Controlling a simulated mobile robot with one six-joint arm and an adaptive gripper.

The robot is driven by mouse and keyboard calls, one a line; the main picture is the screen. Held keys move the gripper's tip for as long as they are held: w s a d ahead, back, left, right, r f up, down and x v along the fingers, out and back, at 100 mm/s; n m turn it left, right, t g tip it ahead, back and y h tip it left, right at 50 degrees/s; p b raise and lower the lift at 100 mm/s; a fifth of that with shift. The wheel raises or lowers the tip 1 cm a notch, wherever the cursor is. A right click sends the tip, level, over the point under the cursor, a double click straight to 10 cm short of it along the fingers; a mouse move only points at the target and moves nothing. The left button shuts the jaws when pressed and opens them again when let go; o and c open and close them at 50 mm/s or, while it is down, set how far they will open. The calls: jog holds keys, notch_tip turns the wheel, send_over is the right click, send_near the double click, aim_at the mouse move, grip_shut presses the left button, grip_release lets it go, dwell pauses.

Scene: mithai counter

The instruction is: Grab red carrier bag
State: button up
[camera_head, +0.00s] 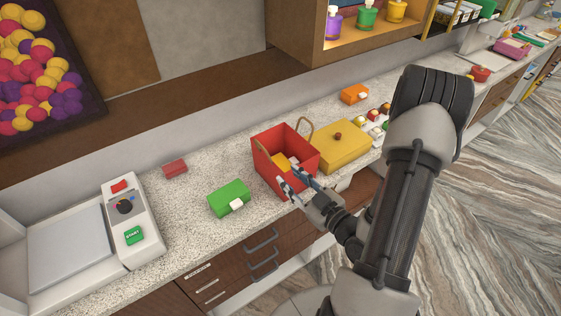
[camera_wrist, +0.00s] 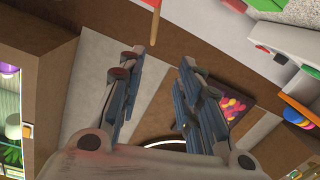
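The red carrier bag (camera_head: 268,173) stands upright and open-topped on the speckled counter, with tan loop handles and yellow and white items inside. In the wrist view a tan strip (camera_wrist: 154,28) with a bit of red above it, likely a bag handle and rim, shows at the top edge. My gripper (camera_head: 291,182) is at the bag's near side, by the rim. Whether it touches the bag, I cannot tell. The wrist view shows my gripper (camera_wrist: 162,58) with fingers apart and nothing between them.
A green box (camera_head: 228,197) lies left of the bag, and a yellow box (camera_head: 343,146) stands close on its right. A small red box (camera_head: 174,167) and a white scale (camera_head: 75,250) are further left. An orange box (camera_head: 354,94) is behind. Drawer handles (camera_head: 262,250) project below the counter edge.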

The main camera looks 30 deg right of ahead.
jog(key=b, duration=0.9)
send_near(262, 146)
jog(key=shift+w+a+f+m+t+h+b, duration=0.15)
jog(key=shift+a+f+m+t+h+b, duration=0.2)
jog(key=shift+b, duration=0.85)
jog(key=w+b, duration=0.1)
jog(key=w, duration=0.5)
jog(key=w+b, duration=0.1)
jog(key=w, duration=0.2)
jog(key=shift+w+a+f+b, duration=0.1)
jog(key=shift+w+f+b, duration=0.05)
jog(key=shift+f+b, duration=0.15)
jog(key=shift+w+r, duration=0.1)
jog(key=shift+w, duration=0.35)
jog(key=shift+c, duration=0.6)
